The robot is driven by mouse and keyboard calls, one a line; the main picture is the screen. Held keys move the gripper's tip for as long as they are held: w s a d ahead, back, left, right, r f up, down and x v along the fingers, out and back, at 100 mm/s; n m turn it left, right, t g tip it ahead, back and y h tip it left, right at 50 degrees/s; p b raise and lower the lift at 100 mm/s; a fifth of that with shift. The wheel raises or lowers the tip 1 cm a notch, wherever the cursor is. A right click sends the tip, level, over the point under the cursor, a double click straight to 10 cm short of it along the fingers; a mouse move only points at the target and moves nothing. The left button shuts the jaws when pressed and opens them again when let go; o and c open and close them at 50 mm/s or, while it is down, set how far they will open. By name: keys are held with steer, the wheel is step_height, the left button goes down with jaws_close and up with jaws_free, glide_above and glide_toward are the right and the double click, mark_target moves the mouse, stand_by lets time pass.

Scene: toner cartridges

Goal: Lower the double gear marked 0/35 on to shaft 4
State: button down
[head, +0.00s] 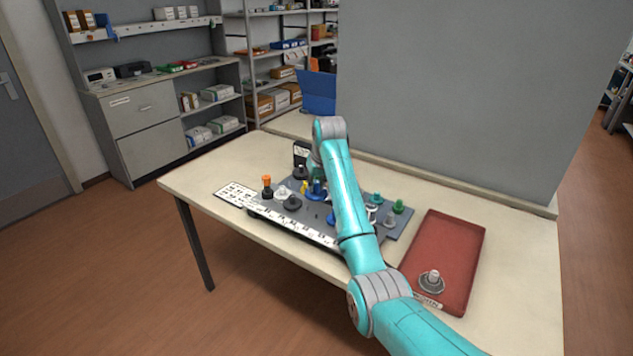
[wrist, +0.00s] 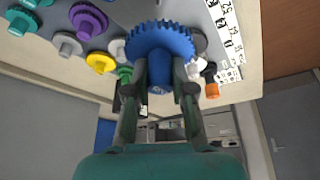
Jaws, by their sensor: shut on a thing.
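My gripper (wrist: 160,88) is shut on the hub of a blue double gear (wrist: 160,42), whose wide toothed wheel faces away from the wrist camera. No 0/35 mark can be read on it. In the head view blue shows at the gear (head: 316,188), beside my arm, which hides much of the gripper. The grey plate (head: 395,229) with its shafts and gears lies on the table. I cannot tell which shaft is number 4, nor whether the held gear touches one; the gear hides what is beyond it.
Purple (wrist: 88,20), yellow (wrist: 100,62) and grey (wrist: 68,44) gears stand close to the held gear. An orange-topped black part (head: 267,186) stands at the plate's left. A red tray (head: 455,235) at right holds a grey gear (head: 431,282). A grey panel (head: 470,100) stands behind the table.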

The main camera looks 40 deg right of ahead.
mark_target(317, 190)
steer(key=shift+f, duration=1.55)
steer(key=shift+f, duration=0.1)
steer(key=shift+f, duration=1.8)
steer(key=shift+f, duration=1.3)
stand_by(0.5)
steer(key=c, duration=0.9)
jaws_free()
steer(key=shift+r, duration=0.1)
